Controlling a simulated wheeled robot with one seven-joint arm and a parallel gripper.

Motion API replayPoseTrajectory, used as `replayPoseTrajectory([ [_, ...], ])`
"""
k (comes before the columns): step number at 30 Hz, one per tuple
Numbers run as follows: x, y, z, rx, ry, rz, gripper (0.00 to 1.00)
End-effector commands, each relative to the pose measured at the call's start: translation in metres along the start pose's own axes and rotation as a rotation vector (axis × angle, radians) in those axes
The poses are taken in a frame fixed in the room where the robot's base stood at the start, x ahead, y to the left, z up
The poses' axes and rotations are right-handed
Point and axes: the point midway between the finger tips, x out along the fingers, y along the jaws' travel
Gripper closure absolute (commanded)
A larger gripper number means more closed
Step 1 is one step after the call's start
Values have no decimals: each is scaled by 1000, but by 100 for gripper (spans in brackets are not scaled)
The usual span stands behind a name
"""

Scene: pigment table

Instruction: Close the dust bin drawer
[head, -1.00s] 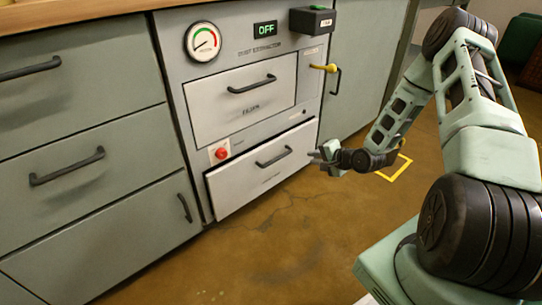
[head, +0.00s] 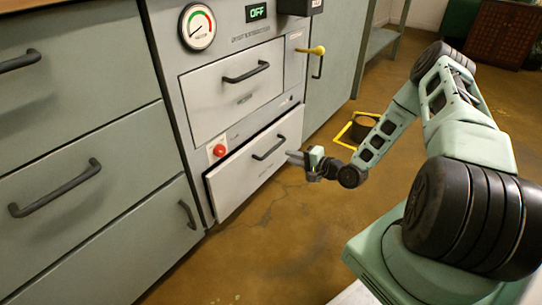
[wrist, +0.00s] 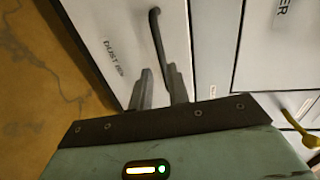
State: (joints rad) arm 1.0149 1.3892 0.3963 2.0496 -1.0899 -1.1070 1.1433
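The dust bin drawer (head: 245,178) is the lower white drawer of the grey extractor cabinet, and it stands partly out from the cabinet. Its black bar handle (head: 268,148) shows in the head view. In the wrist view, the drawer front (wrist: 105,25) carries a "DUST BIN" label and its handle (wrist: 157,38). My gripper (head: 291,158) is at the right end of the drawer front. In the wrist view my gripper (wrist: 160,72) is open, with a gap between its fingers near one end of the handle. I cannot tell whether the fingers touch the handle or drawer.
The closed filter drawer (head: 220,115) sits above, with a yellow lever (head: 311,50) to its right. Green drawers (head: 120,145) stand at left. The floor in front is clear.

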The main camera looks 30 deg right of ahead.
Motion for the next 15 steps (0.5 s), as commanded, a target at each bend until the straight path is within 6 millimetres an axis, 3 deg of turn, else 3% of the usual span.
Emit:
replayPoseTrajectory([
  [9, 66, 3, 0, -1, -1, -2, 82],
  [15, 90, 1, 0, -2, 0, -1, 82],
])
